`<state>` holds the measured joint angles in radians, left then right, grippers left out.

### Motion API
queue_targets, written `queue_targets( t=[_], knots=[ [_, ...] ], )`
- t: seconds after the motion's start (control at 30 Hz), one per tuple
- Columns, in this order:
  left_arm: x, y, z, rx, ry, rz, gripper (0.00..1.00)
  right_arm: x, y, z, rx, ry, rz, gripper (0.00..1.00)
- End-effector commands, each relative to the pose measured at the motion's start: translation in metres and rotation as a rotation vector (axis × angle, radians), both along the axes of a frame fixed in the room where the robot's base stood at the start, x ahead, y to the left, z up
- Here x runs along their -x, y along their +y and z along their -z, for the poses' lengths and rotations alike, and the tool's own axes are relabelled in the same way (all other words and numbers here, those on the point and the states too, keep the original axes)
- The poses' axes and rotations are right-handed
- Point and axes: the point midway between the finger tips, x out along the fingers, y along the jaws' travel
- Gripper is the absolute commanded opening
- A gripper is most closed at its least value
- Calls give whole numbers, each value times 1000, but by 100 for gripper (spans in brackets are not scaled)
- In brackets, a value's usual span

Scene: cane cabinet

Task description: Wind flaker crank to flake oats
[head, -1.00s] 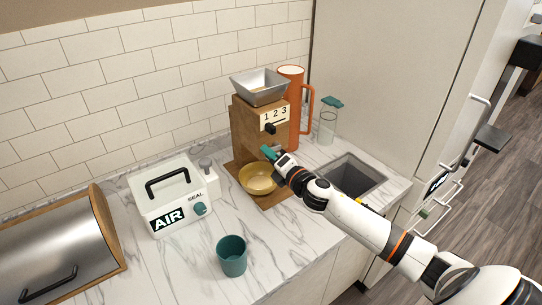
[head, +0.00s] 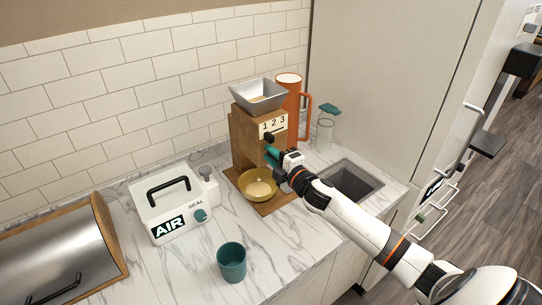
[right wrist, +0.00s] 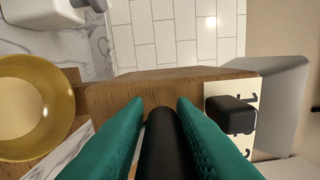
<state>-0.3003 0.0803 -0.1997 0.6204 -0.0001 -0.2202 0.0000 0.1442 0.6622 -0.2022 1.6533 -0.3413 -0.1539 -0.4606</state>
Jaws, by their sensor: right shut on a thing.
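The wooden oat flaker (head: 243,140) stands on the counter with a grey metal hopper (head: 258,97) on top, which holds some pale grain. A number plate (head: 273,125) marked 1 2 3 and a black knob (head: 269,138) are on its front. A yellow bowl (head: 259,187) with pale matter inside sits under it on the wooden base. My right gripper (head: 271,156) is at the flaker's front. In the right wrist view its teal fingers (right wrist: 160,115) are shut on the dark cylindrical crank handle (right wrist: 166,150). The rest of the crank is mostly hidden. My left gripper is not in view.

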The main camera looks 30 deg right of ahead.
Motion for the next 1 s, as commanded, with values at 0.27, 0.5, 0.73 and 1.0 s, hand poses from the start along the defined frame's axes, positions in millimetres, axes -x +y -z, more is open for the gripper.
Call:
queue_targets(
  t=[0.27, 0.5, 0.73, 1.0],
  knots=[
    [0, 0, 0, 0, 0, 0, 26, -1, -4, -2, 1, -2, 8, 1],
    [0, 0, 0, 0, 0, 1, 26, -1, -4, -1, 1, 0, 8, 41],
    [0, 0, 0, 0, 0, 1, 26, 0, -2, 0, -2, 2, 4, 41],
    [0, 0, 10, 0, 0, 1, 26, 26, -4, 5, 0, 3, 2, 41]
  ],
)
